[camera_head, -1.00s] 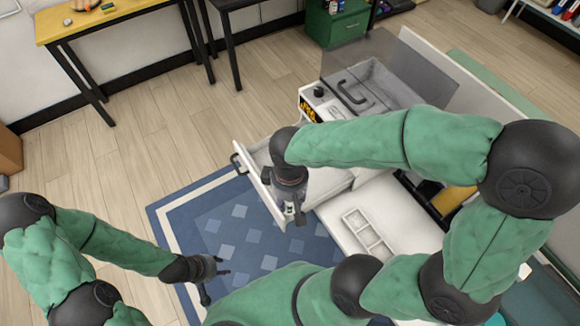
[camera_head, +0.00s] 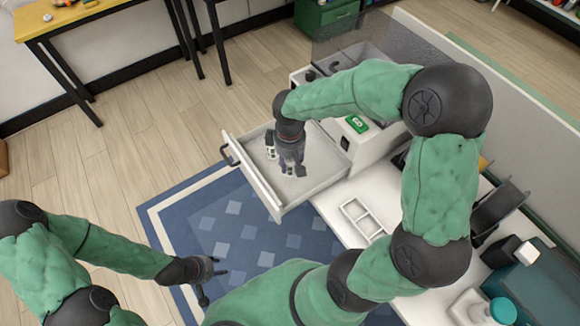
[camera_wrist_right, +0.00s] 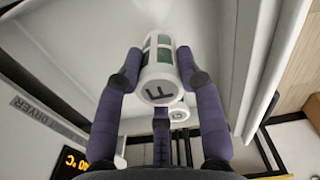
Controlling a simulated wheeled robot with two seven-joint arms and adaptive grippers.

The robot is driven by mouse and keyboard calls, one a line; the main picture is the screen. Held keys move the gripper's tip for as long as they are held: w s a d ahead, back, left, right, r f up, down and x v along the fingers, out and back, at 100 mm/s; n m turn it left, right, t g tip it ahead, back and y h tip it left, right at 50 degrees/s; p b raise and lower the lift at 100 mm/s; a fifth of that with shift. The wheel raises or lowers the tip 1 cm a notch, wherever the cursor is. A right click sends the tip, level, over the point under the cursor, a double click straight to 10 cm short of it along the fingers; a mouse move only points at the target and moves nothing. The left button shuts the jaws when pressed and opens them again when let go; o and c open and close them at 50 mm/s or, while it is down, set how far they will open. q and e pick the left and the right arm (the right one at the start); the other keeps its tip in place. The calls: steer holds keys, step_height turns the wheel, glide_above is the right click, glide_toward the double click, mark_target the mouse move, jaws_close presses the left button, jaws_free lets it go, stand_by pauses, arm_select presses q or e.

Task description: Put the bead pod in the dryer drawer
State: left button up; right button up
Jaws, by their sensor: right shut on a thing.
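The bead pod (camera_wrist_right: 158,72) is a white cylinder with dark green windows and a letter F on its end. My right gripper (camera_wrist_right: 158,70) is shut on it, with purple fingers on both sides. The dryer drawer (camera_head: 318,187) is pulled open; its handle (camera_head: 229,155) faces left. In the head view my right gripper (camera_head: 288,168) is inside or just above the drawer area. I cannot tell whether the pod touches the drawer floor. My left gripper (camera_head: 212,282) is open and empty over the blue rug.
The dryer's DRYER label (camera_wrist_right: 38,110) and lit temperature display (camera_wrist_right: 72,160) show in the wrist view. A green item (camera_head: 357,124) lies on the white dryer. A teal-lidded container (camera_head: 502,311) stands at lower right.

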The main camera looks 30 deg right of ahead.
mark_target(290, 166)
steer(key=shift+w+d+f, duration=0.15)
steer(key=shift+f, duration=0.25)
steer(key=shift+w+f+b, duration=0.15)
steer(key=shift+f+b, duration=0.9)
steer(key=shift+f, duration=0.5)
steer(key=shift+f, duration=0.2)
steer(key=o, duration=1.2)
steer(key=shift+c, duration=0.2)
step_height(290, 166, up, 12)
steer(key=p, duration=0.5)
steer(key=shift+r, duration=0.2)
